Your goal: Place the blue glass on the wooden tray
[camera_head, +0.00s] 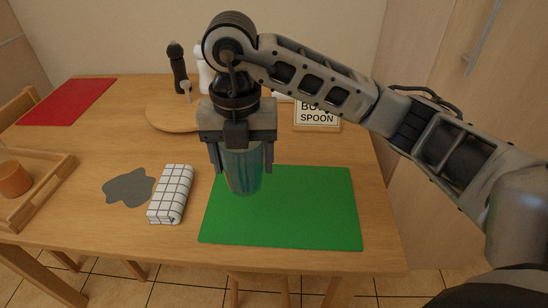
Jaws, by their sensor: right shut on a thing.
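The blue glass (243,172) is a clear bluish tumbler, upright over the left part of the green mat. My right gripper (243,158) points down from above and is shut on the glass, one finger on each side. I cannot tell whether the glass base touches the mat. The wooden tray (52,188) is at the left edge of the table, partly cut off by the picture edge, with an orange-brown cup (14,179) in it. My left gripper is not in view.
A green mat (310,205) lies at the front. A checked cloth roll (171,194) and a grey spill-shaped patch (129,187) lie between glass and tray. Behind stand a round board (165,117), a dark pepper mill (178,68) and a sign (317,116). A red mat (66,100) lies back left.

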